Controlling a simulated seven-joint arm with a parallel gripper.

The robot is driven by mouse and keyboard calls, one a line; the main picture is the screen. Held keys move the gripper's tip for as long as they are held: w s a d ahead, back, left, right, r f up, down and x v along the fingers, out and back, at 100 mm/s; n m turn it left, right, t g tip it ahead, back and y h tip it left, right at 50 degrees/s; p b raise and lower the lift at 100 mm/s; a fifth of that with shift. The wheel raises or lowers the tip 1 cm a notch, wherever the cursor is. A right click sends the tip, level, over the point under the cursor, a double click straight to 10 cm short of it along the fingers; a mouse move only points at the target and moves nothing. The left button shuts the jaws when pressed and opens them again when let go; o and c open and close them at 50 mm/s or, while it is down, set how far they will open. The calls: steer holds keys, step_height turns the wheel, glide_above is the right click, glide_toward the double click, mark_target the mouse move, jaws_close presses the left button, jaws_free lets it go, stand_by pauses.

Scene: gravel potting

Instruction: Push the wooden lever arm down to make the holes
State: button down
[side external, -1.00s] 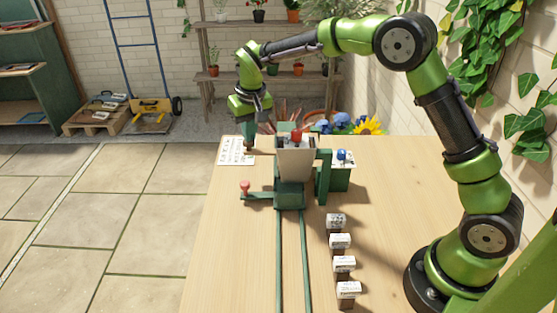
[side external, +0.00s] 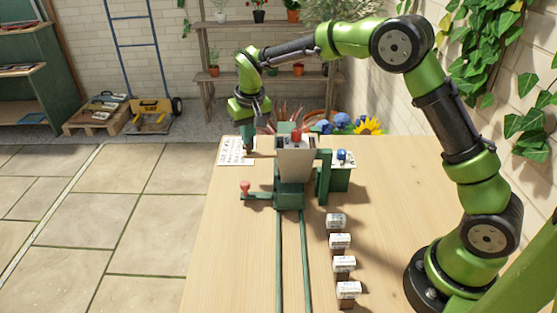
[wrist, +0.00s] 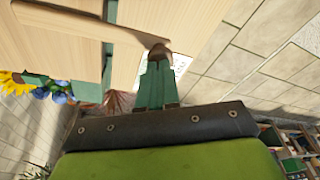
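The wooden lever arm (wrist: 105,27) runs across the top of the wrist view and ends in a rounded, darker tip (wrist: 159,49). In the side view, only a small brown part of its end (side external: 249,152) shows, left of and behind the green machine (side external: 290,193). My gripper (wrist: 157,66) has its two green fingers side by side, with no clear gap and nothing between them. The fingertips are at the lever's rounded tip. In the side view, my gripper (side external: 248,145) points down above that end. I cannot tell whether they touch.
A pale hopper (side external: 295,158) sits on the machine, with a red-knobbed handle (side external: 245,188) at its left. Several small labelled blocks (side external: 340,241) stand in a row on the table. A printed sheet (side external: 233,150) lies behind. Sunflower and blue flowers (side external: 368,127) are at the back.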

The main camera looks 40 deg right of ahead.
steer(key=shift+s+a+f, duration=0.15)
steer(key=shift+a+f, duration=0.1)
steer(key=shift+f, duration=0.45)
steer(key=shift+r, duration=0.7)
steer(key=w+v, duration=0.2)
steer(key=v, duration=1)
steer(key=shift+w+d+r, duration=0.3)
steer(key=shift+d+r, duration=0.15)
steer(key=shift+r, duration=0.2)
